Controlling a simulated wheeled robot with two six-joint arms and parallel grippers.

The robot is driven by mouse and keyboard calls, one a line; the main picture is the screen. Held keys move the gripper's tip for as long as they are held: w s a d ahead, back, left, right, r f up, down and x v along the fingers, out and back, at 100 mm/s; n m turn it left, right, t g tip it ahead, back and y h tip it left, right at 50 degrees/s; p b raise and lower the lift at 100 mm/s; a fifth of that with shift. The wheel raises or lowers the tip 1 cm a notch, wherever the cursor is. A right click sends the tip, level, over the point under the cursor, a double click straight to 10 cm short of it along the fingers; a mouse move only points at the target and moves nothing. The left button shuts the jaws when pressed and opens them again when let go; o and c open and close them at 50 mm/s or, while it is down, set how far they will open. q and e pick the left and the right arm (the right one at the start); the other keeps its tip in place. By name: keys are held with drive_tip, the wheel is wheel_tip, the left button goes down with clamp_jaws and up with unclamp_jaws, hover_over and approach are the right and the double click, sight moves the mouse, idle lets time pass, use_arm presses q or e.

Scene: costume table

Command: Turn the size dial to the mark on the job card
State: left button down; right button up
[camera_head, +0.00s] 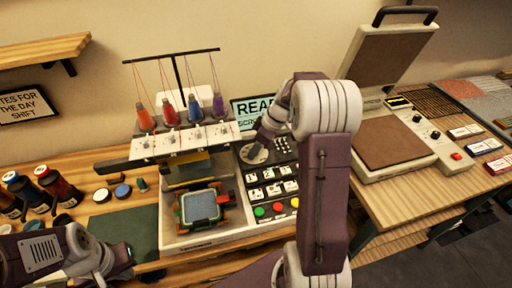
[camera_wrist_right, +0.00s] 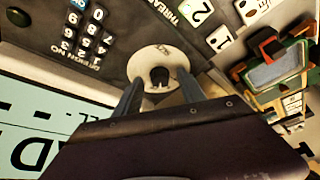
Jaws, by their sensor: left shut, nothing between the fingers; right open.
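A pale round dial (camera_wrist_right: 145,62) with a dark knob (camera_wrist_right: 159,77) is on the embroidery machine's panel. In the head view the dial (camera_head: 254,155) is partly covered by my right gripper (camera_head: 262,146). In the right wrist view my right gripper (camera_wrist_right: 158,84) is open, with one finger on each side of the knob; I cannot tell whether they touch it. The marks on the dial are too small to read. My left gripper (camera_head: 126,254) is shut and empty at the lower left. I cannot make out a job card.
Numbered keys (camera_head: 272,181) and coloured buttons (camera_head: 278,208) lie below the dial. A hoop (camera_head: 201,206) sits on the machine, with thread spools (camera_head: 169,112) above it. A screen (camera_head: 248,108) stands behind. A heat press (camera_head: 400,140) with its lid raised stands at right.

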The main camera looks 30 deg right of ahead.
drive_tip(key=shift+c, duration=0.3)
clamp_jaws()
drive_tip(key=shift+a+f+m+b, duration=0.1)
drive_tip(key=shift+f+m+b, duration=0.05)
drive_tip(key=shift+m+b, duration=0.45)
drive_tip(key=shift+s+r+m+t+h, duration=0.15)
drive_tip(key=shift+m+t+h, duration=0.3)
drive_tip(key=shift+m, duration=0.55)
drive_tip(key=shift+o, duration=0.3)
unclamp_jaws()
